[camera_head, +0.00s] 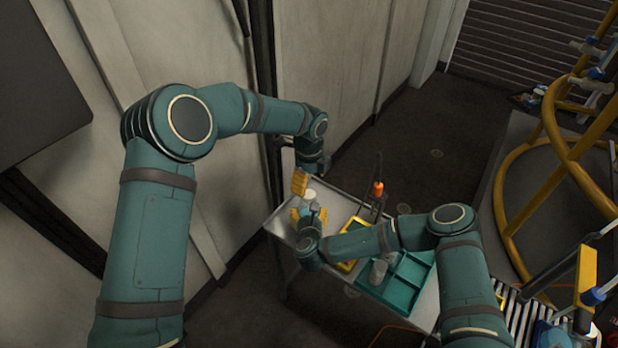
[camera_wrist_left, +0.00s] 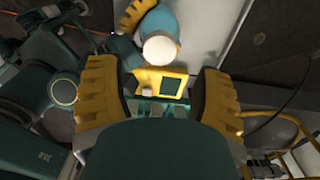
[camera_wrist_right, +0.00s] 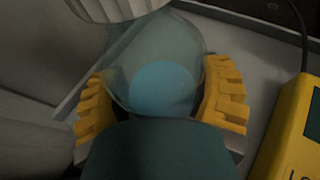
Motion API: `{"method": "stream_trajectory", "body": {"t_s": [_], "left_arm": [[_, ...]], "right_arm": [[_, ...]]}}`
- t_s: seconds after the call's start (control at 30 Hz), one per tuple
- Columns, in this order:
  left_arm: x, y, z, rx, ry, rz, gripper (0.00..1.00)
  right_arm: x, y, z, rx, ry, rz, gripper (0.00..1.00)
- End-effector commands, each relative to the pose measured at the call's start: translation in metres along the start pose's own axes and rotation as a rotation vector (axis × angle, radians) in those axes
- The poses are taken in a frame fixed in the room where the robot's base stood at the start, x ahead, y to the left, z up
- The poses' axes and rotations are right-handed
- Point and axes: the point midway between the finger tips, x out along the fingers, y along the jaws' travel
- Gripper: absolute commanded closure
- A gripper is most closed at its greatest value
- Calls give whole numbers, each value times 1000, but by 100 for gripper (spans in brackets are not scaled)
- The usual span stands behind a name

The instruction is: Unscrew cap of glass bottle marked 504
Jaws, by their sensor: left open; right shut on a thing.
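A clear glass bottle (camera_wrist_right: 150,50) with a bluish round area inside and a white cap (camera_head: 309,196) stands at the left of the grey table. My right gripper (camera_wrist_right: 160,78) is shut on the bottle's body, one yellow finger on each side. My left gripper (camera_head: 299,183) is open, close to the cap in the head view. In the left wrist view the cap (camera_wrist_left: 159,48) lies ahead of the open fingers (camera_wrist_left: 160,72), with a gap around it. No 504 marking can be read, and the left fingers are partly hidden in the head view.
A yellow device (camera_wrist_left: 165,84) with a dark screen lies beside the bottle. A teal tray (camera_head: 405,285) with a pale container (camera_head: 377,271) is on the grey table (camera_head: 428,305). An orange-tipped tool (camera_head: 377,188) stands at the table's back. A wall is close on the left.

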Motion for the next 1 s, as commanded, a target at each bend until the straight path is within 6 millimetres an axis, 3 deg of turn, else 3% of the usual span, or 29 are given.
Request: {"method": "stream_trajectory", "body": {"t_s": [0.2, 0.4, 0.8, 1.0], "left_arm": [[35, 1, 0, -2, 0, 3, 33], [55, 0, 0, -2, 0, 2, 33], [60, 0, 0, -2, 0, 0, 35], [60, 0, 0, -2, 0, 0, 100]], "right_arm": [[0, 0, 0, 0, -1, 0, 100], [0, 0, 0, 0, -1, 0, 100], [0, 0, 0, 0, -1, 0, 100], [0, 0, 0, 0, -1, 0, 100]]}}
